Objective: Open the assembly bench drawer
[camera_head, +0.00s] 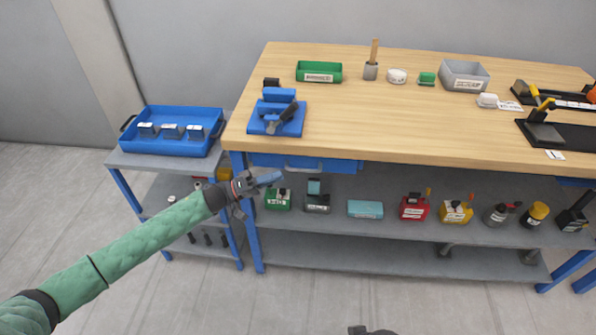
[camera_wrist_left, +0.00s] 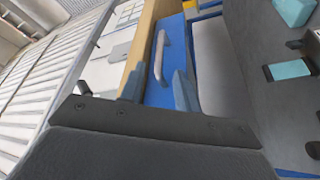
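The assembly bench drawer has a blue front (camera_head: 335,164) under the left part of the wooden bench top, and it looks shut. Its pale bar handle (camera_head: 303,168) shows low on the front. In the left wrist view the handle (camera_wrist_left: 159,56) stands out from the blue front (camera_wrist_left: 172,38). My left gripper (camera_head: 268,179) is in front of the bench, left of and slightly below the handle in the head view. In the left wrist view its fingers (camera_wrist_left: 158,88) are apart and empty, with the handle beyond them. A dark piece (camera_head: 370,330) at the bottom edge may be my right gripper.
The wooden bench top (camera_head: 400,120) carries a blue fixture (camera_head: 277,115), a green bin (camera_head: 319,71) and a grey bin (camera_head: 464,75). Several small items stand on the grey shelf below. A side cart with a blue tray (camera_head: 150,111) stands left. The floor in front is clear.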

